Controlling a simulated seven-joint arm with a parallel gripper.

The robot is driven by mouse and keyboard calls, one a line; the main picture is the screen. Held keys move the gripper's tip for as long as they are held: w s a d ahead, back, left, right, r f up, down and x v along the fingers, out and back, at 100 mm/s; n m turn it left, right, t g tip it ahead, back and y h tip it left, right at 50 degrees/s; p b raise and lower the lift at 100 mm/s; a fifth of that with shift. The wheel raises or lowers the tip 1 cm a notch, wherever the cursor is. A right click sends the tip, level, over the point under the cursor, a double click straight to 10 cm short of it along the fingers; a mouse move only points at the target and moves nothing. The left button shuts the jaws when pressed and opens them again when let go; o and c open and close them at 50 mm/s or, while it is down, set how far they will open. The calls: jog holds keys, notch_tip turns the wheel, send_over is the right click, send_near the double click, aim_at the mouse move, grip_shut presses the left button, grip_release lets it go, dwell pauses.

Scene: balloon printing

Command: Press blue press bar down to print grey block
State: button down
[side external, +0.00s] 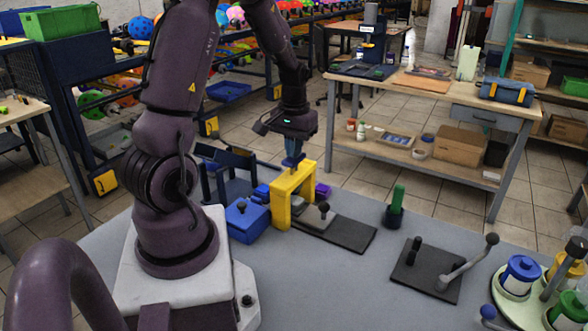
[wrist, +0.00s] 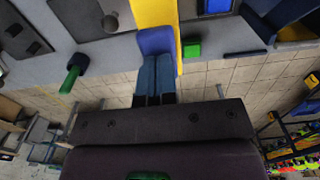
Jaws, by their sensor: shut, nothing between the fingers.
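The blue press bar (side external: 294,161) stands at the top of a yellow frame (side external: 281,205). My gripper (side external: 292,154) points down right above it, fingers together, tips at or very near the bar's top; contact is not certain. In the wrist view the closed fingers (wrist: 155,62) end against the blue bar (wrist: 155,41), with the yellow frame (wrist: 154,12) behind it. A grey piece with a dark knob (side external: 319,216) sits on a dark plate beside the frame; I cannot tell whether it is the grey block. The space under the bar is largely hidden.
A blue box with a black knob (side external: 246,218) stands left of the frame. A green-handled tool (side external: 396,207) and a dark plate with a lever (side external: 437,273) stand to the right. Coloured pots (side external: 521,274) are at far right. The table front is clear.

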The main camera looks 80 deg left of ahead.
jog(key=shift+f, duration=1.15)
notch_tip(320, 180, up, 12)
jog(key=shift+f, duration=0.2)
dwell(0.5)
jog(key=s+d+r+m+t, duration=0.1)
jog(key=d+r+m+t, duration=0.1)
jog(key=d, duration=0.6)
jog(key=s+d+r+m+t, duration=0.1)
jog(key=d+r+m, duration=0.3)
jog(key=d, duration=0.4)
jog(key=s+d+r+m+t, duration=0.2)
jog(key=s+d+m, duration=0.1)
jog(key=d, duration=0.5)
jog(key=shift+d+r+t, duration=0.3)
jog(key=shift+d+r, duration=0.1)
